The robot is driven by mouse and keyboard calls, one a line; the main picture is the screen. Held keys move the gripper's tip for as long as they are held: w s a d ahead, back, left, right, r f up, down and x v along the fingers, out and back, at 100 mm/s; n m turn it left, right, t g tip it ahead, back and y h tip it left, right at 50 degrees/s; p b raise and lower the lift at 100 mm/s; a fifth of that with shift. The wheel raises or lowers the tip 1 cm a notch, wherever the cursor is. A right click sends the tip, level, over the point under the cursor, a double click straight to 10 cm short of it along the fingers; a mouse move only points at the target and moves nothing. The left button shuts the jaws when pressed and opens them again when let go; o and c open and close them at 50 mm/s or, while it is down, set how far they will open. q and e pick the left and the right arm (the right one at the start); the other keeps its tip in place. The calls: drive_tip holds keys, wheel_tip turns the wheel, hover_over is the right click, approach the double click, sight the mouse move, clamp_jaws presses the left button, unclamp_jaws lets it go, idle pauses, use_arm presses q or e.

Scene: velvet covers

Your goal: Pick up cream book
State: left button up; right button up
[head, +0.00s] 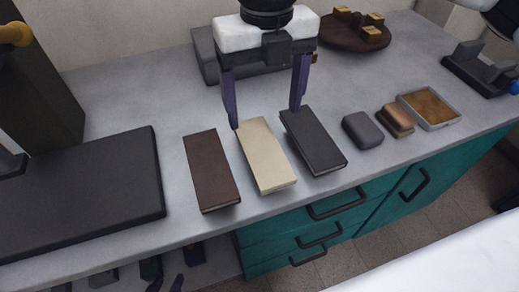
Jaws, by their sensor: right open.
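The cream book (266,156) lies flat on the grey counter, between a dark brown book (211,171) and a black book (312,141). One purple finger ends near the book's far left corner, the other near the far end of the black book. Nothing is held between the fingers.
A brown round tray (336,36) with gold blocks is at the back. A grey rounded block (362,130), a copper block (396,120) and a shallow tray (456,121) lie right. A black slab (90,190) fills the left.

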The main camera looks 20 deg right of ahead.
sight(262, 148)
drive_tip(key=f, duration=0.8)
drive_tip(key=shift+s+a+f, duration=0.25)
drive_tip(key=shift+s+f, duration=0.05)
drive_tip(key=shift+s, duration=0.1)
drive_tip(key=c, duration=1.3)
